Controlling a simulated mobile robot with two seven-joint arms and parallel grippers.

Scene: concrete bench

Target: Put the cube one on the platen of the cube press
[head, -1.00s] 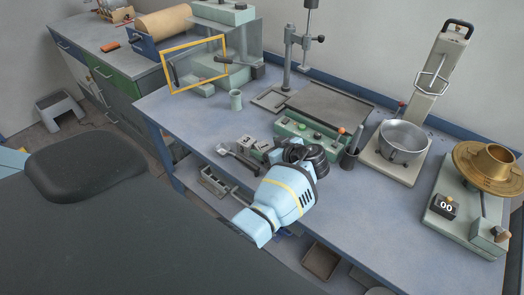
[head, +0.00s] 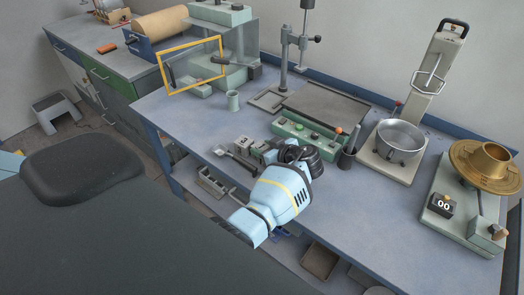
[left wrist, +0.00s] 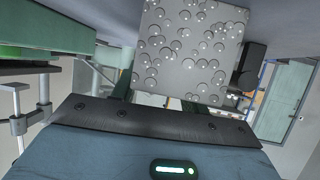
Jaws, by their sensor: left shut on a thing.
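My left gripper (head: 290,153) is low over the front of the bench, its light-blue wrist towards me. In the left wrist view a grey, pitted concrete cube (left wrist: 188,48) sits between its fingers, and the gripper is shut on it. In the head view the gripper hides most or all of this cube. My right gripper is out of view.
A green-fronted machine with a dark flat top (head: 325,103) lies behind the gripper. A metal bowl (head: 400,139) and a brass-topped device (head: 488,163) are at the right. The bench's front left is clear.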

